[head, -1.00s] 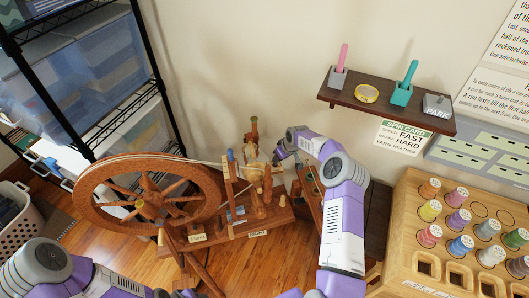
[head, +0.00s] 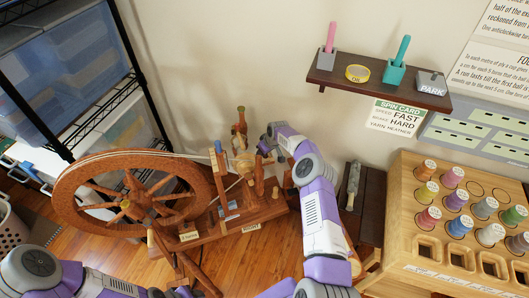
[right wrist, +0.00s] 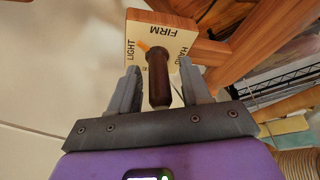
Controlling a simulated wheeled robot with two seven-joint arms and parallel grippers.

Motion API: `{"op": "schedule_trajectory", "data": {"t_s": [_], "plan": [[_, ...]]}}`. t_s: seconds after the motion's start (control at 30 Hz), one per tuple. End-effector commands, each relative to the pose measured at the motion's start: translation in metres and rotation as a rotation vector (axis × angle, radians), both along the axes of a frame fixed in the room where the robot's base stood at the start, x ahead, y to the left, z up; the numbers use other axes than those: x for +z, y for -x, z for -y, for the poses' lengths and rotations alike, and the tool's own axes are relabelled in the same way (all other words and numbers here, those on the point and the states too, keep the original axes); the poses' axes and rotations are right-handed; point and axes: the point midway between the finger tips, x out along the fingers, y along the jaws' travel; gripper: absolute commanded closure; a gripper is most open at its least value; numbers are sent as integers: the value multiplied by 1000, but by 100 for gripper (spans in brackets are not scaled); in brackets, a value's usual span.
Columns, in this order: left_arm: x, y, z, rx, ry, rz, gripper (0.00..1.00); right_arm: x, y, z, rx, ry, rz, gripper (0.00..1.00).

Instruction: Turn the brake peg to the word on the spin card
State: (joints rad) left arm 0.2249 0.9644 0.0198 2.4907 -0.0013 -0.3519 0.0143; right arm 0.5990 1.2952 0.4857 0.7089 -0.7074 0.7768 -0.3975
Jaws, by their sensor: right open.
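The spinning wheel (head: 130,190) stands on the floor at left and centre. The right wrist view shows a cream dial plate (right wrist: 135,45) marked LIGHT, FIRM and HARD. A dark brown brake peg (right wrist: 158,80) projects from it, and its orange pointer (right wrist: 144,46) points toward LIGHT. My right gripper (right wrist: 155,85) is open, with one finger on each side of the peg and gaps visible. In the head view my right gripper (head: 266,148) is behind the wheel's upright parts. The spin card (head: 397,115) reads SPEED FAST, BRAKE HARD, YARN HEATHER. My left gripper is out of view.
A shelf (head: 375,84) holds a pink tool, a yellow OIL tin, a teal tool and a grey PARK block. A wooden rack (head: 405,240) with several thread spools stands at right. A wire shelf unit (head: 130,75) stands at left. Bare floor shows below the wheel.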

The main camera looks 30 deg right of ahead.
Motion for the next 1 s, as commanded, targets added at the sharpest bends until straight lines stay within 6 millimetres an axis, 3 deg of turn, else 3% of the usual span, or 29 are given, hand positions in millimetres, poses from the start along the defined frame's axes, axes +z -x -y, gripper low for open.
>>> {"op": "schedule_trajectory", "data": {"t_s": [0.13, 0.43, 0.77, 1.0], "plan": [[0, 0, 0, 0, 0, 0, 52, 0, 0, 0, 0, 0, 0, 53], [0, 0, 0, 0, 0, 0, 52, 0, 0, 0, 0, 0, 0, 98], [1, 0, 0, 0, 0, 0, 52, 1, 0, 0, -38, 3, -1, 100], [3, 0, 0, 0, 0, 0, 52, 2, -1, 0, -178, 3, 1, 100]]}}
